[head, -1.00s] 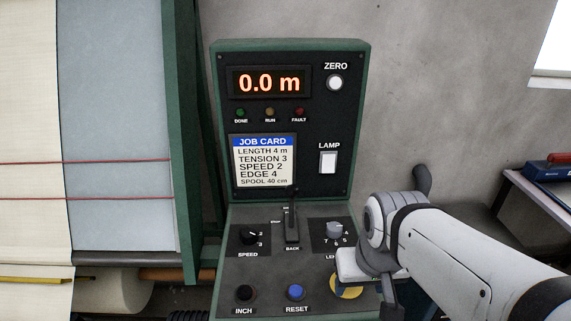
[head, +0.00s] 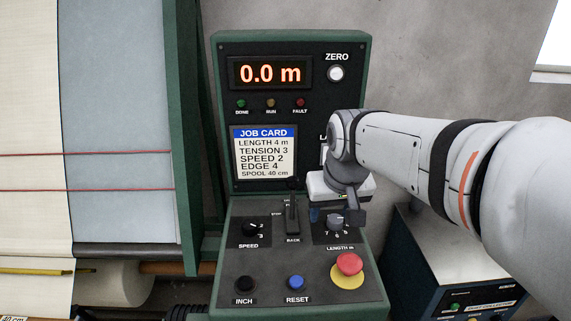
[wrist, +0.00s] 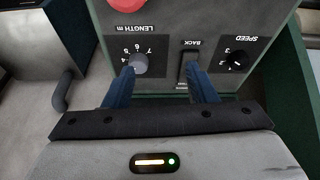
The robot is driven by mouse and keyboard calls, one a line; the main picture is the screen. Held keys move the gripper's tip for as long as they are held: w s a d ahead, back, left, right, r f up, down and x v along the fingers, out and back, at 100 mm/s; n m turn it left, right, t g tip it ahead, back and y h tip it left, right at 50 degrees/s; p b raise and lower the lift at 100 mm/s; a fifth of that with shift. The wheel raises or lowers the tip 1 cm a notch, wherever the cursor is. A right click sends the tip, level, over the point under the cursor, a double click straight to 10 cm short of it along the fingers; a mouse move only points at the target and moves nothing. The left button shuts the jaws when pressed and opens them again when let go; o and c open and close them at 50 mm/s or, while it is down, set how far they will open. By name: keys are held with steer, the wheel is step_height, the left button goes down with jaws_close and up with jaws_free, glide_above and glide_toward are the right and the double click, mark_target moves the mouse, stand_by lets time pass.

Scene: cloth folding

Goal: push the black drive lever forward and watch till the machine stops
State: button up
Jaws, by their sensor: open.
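The black drive lever (head: 292,207) stands up from its slot on the sloping panel, above the BACK label. My gripper (head: 317,214) is just right of it, over the LENGTH knob (head: 335,220), with blue fingers apart and nothing between them that I can see held. In the wrist view my gripper (wrist: 163,82) shows both fingers spread, with the lever's slot (wrist: 187,70) close to the right-hand finger and the knob by the left-hand one. I cannot tell whether a finger touches the lever. The display (head: 270,73) reads 0.0 m.
A red stop button (head: 349,264) on yellow, a blue RESET button (head: 296,283), a black INCH button (head: 245,285) and the SPEED knob (head: 251,228) are on the panel. The job card (head: 264,153) is above. My arm covers most of the LAMP switch.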

steer(key=n, duration=0.1)
glide_toward(293, 186)
steer(key=shift+t, duration=0.4)
steer(key=x, duration=0.3)
steer(key=b+x, duration=0.1)
steer(key=x, duration=0.1)
steer(key=shift+s+d+f, duration=0.1)
steer(key=shift+s+d, duration=0.05)
steer(key=shift+d, duration=0.1)
steer(key=shift+w+a, duration=0.1)
steer(key=shift+w, duration=0.1)
steer(key=x, duration=0.7)
steer(key=shift+a+f, duration=0.1)
steer(key=shift+f, duration=0.15)
steer(key=shift+c, duration=0.5)
jaws_close()
